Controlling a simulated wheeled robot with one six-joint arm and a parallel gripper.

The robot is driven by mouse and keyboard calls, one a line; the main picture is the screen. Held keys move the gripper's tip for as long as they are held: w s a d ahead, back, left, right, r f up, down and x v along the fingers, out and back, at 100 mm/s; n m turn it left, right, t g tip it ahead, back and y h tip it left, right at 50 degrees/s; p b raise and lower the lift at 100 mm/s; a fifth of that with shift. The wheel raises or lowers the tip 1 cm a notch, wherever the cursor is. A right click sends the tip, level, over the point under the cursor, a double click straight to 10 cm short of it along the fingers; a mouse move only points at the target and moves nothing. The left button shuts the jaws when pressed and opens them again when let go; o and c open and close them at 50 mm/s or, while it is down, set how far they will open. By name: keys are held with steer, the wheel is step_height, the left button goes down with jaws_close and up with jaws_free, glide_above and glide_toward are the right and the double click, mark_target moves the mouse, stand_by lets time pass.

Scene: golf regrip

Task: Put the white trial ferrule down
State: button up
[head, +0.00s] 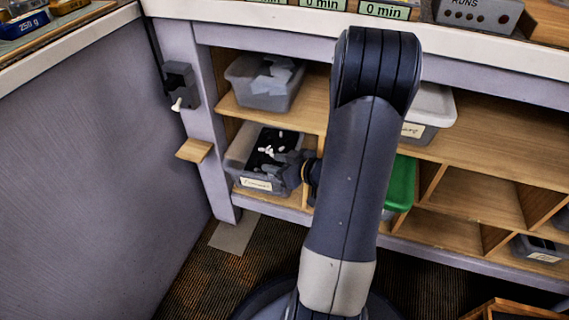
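My gripper (282,168) reaches into a grey labelled bin (236,160) on the lower shelf at the left. The bin holds dark contents with several small white pieces (266,150) among them. The pieces are too small to tell which is the white trial ferrule. The gripper is dark and partly over the bin's right side. I cannot make out its fingertips, whether it is open or shut, or whether it holds anything.
A second grey bin (264,96) sits on the shelf above. A small wooden ledge (194,150) and a dark holder with a white tip (181,85) are on the left post. A green bin (401,183) stands to the right, partly behind my arm. The right shelves have free room.

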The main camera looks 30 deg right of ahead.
steer(key=p+v, duration=0.5)
steer(key=v, duration=0.7)
steer(key=shift+r+p, duration=0.3)
steer(key=shift+r, duration=0.2)
